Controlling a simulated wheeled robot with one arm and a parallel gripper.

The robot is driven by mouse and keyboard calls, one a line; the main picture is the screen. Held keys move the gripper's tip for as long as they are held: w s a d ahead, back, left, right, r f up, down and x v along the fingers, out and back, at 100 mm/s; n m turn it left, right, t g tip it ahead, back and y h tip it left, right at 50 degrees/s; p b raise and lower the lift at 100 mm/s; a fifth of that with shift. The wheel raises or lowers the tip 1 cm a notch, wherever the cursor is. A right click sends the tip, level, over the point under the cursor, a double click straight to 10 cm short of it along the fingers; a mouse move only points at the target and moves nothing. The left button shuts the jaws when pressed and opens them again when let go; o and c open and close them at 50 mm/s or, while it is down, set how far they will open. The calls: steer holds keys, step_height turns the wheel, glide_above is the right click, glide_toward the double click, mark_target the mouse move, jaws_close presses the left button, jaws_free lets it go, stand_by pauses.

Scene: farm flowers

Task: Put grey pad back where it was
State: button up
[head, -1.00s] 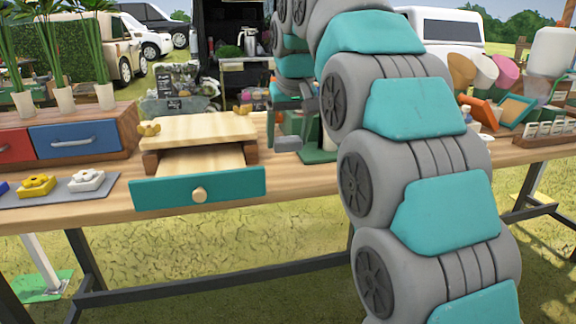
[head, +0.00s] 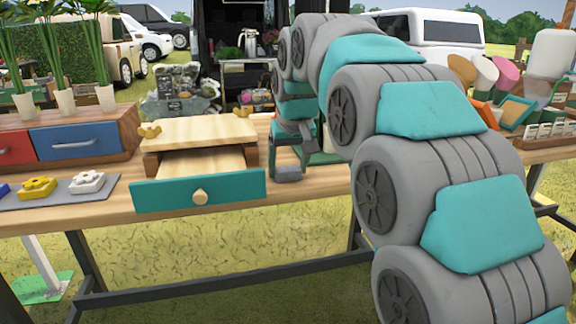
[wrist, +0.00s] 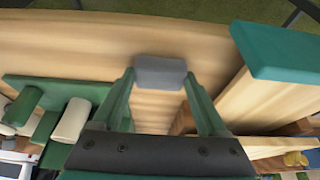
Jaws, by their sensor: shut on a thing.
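The grey pad (head: 288,174) is a small block just right of the teal-fronted drawer, low over the wooden table. It also shows in the wrist view (wrist: 160,71), between the two green fingertips. My gripper (wrist: 160,78) is shut on it, one finger at each end. In the head view my gripper (head: 287,158) points down, partly hidden by my arm. I cannot tell whether the pad touches the table.
The wooden drawer box stands open, its teal front (head: 198,190) pulled forward, close left of my gripper. A grey mat (head: 65,193) with yellow and white pieces lies further left. A green rack with rolls (wrist: 60,112) is close by in the wrist view. Bare table (head: 320,178) lies right of the pad.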

steer(key=shift+f, duration=0.1)
steer(key=o, duration=1.4)
steer(key=shift+c, duration=0.2)
steer(key=v, duration=1.2)
